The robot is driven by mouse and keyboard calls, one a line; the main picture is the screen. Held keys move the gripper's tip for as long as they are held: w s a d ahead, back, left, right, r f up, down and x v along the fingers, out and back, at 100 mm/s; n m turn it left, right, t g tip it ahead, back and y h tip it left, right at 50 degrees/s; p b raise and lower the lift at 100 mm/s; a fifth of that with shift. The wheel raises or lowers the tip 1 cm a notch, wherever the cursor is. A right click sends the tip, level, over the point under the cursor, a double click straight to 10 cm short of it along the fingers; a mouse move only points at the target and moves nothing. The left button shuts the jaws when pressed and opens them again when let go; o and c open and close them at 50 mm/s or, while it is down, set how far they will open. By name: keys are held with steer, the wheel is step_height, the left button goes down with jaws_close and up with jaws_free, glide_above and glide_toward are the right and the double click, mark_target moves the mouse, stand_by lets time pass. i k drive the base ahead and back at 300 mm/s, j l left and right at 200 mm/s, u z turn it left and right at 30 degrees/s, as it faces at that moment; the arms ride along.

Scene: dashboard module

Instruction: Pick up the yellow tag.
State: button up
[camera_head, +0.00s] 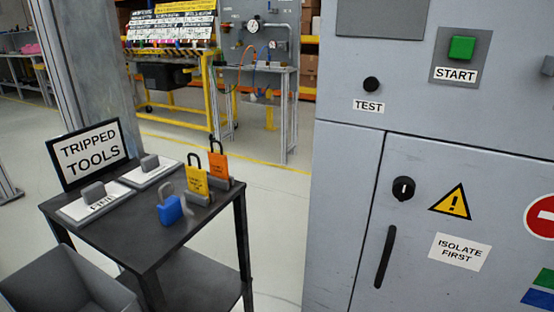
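The yellow tag (196,180) stands upright on the dark table (150,240), near its right side. It has small print and a dark loop at its top. It stands in or against a small grey holder, just left of an orange tag (218,166) with a similar loop. A blue padlock (170,210) sits in front and to the left of the yellow tag, apart from it. My gripper is not in view.
A "TRIPPED TOOLS" sign (90,153) and grey blocks on white labelled plates occupy the table's left and back. A grey bin (65,280) stands at lower left. A large grey cabinet (345,200) with START and TEST buttons fills the right.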

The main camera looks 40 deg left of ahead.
mark_target(196, 177)
steer(key=u, duration=2.4)
steer(key=i, duration=0.2)
